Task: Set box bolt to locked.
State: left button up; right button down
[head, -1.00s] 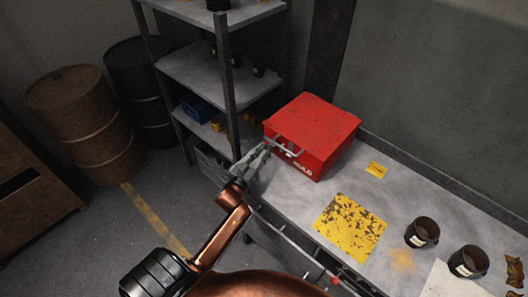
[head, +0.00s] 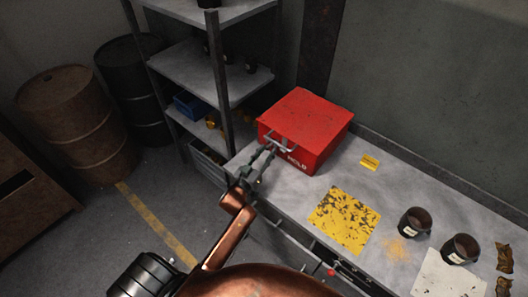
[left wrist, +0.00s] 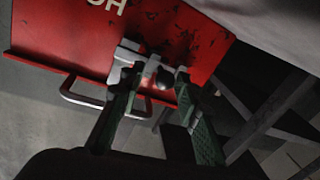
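The red box (head: 310,120) stands on the grey bench at its far left end, with white lettering on its front. A bright metal handle (left wrist: 78,97) sticks out from its front face. The box bolt (left wrist: 145,68), a pale metal fitting with a dark knob, is on that face beside the handle; its exact position is hard to tell. My left gripper (head: 269,149) is at the box front. In the left wrist view, its two green-padded fingers (left wrist: 158,82) are apart, with the bolt knob at or between their tips; I cannot tell whether they touch it. My right gripper is out of view.
A metal shelf rack (head: 218,85) stands close behind and left of the box. The bench holds a worn yellow plate (head: 344,220), a yellow tag (head: 370,162) and two dark cups (head: 415,222). Barrels (head: 75,118) stand on the floor at left.

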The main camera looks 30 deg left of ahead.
pick_arm(q)
jog(key=shift+o, duration=0.4)
jog(key=shift+a, duration=0.15)
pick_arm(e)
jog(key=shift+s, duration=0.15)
pick_arm(q)
jog(key=s, duration=1.2)
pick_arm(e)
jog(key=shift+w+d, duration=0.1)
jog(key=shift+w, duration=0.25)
